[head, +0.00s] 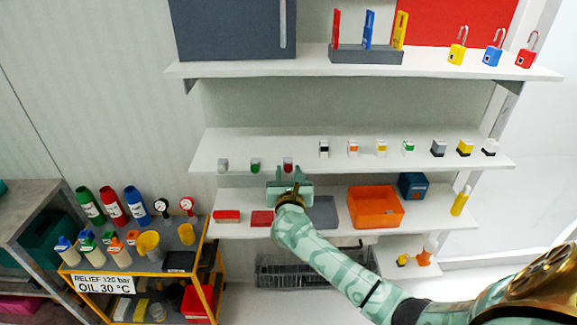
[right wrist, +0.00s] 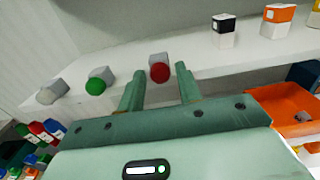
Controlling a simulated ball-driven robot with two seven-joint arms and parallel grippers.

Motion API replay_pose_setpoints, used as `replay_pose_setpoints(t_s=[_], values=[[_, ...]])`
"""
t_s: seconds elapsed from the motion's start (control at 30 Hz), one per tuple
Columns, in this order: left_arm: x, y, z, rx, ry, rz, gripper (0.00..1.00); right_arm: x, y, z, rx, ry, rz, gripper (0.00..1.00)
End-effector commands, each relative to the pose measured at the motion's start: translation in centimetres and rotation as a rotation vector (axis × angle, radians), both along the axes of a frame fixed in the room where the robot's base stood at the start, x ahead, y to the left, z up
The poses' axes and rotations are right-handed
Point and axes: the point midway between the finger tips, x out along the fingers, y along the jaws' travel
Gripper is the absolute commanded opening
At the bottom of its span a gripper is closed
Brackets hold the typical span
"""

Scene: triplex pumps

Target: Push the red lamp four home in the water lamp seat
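A lamp with a red round cap and a grey body (head: 288,164) is on the middle shelf, at the right end of a short row with a green one (head: 255,165) and a pale one (head: 223,165). In the right wrist view the red cap (right wrist: 159,72) faces me, between and beyond the fingertips. My right gripper (head: 289,176) is open in front of the red lamp, and a gap shows on each side of it. The right wrist view shows the open fingers (right wrist: 158,78) too. Whether a fingertip touches the lamp or its seat cannot be told. My left gripper is not in view.
Several small blocks with coloured caps (head: 353,148) stand to the right on the same shelf. Below are red boxes (head: 227,216), a grey tray (head: 323,211) and an orange bin (head: 375,206). A cart (head: 150,262) with bottles stands at left.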

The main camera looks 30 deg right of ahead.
Motion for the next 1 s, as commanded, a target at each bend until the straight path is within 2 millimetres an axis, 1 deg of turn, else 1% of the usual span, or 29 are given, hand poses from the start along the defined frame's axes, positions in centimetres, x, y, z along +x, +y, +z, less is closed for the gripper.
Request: replay_pose_setpoints(t_s=[0.03, 0.07, 0.1, 0.37, 1.0], values=[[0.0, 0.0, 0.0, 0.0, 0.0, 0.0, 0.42, 0.0, 0.0, 0.0, 0.0, 0.0, 0.0, 0.2], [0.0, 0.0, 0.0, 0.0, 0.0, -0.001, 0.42, 0.0, 0.0, 0.0, 0.0, 0.0, 0.0, 0.11], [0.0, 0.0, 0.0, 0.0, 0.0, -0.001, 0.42, 0.0, 0.0, 0.0, 0.0, 0.0, 0.0, 0.0], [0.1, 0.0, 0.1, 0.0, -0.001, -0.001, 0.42, -0.2, 0.1, 0.0, 0.001, 0.001, 0.0, 0.0], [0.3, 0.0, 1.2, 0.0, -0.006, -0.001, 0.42, -2.8, 1.7, 0.0, 0.001, 0.002, 0.001, 0.0]])
